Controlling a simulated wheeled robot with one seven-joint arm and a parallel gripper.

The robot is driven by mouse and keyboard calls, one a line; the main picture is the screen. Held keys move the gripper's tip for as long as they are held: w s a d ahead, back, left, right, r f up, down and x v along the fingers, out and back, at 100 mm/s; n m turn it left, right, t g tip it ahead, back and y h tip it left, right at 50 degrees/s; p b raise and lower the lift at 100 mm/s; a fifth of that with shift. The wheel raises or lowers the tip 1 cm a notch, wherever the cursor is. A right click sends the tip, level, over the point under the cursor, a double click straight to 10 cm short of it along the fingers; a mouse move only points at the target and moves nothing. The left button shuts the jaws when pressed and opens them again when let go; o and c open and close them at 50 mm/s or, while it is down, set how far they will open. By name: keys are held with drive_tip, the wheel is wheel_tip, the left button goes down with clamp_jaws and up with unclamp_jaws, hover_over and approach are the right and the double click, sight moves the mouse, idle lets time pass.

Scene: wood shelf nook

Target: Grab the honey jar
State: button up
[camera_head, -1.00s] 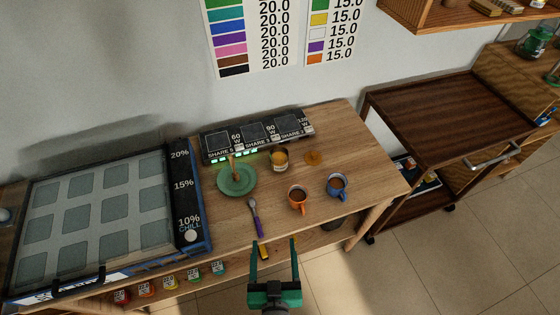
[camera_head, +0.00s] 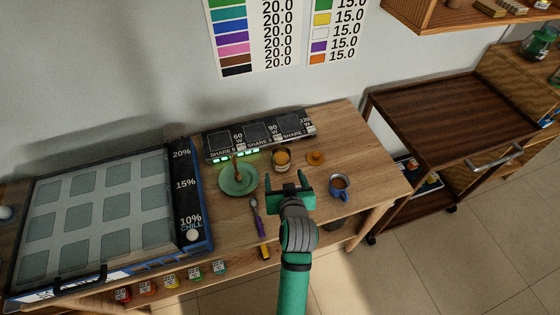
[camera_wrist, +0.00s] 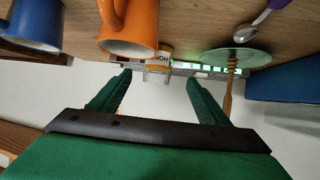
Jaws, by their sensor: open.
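The honey jar (camera_head: 281,160) is a small jar with an amber top and a pale label, standing on the wooden table in front of the black panel. In the wrist view, which looks upside down, the jar (camera_wrist: 160,53) shows part of its label between and beyond my fingertips, partly covered by the orange mug. My gripper (camera_head: 284,181) is open and empty, just on the near side of the jar, with its green fingers pointing towards it. The fingers (camera_wrist: 158,79) are spread apart in the wrist view, and nothing is between them.
A blue mug (camera_head: 339,187) stands to the right.

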sight(282, 165)
drive_tip(key=x, duration=1)
drive_tip(key=shift+w+d+f, duration=0.2)
drive_tip(key=shift+w+f, duration=0.1)
drive_tip(key=shift+f, duration=0.1)
drive_tip(key=shift+r, duration=0.1)
drive_tip(key=c, duration=1.4)
drive_tip(key=shift+r, duration=0.1)
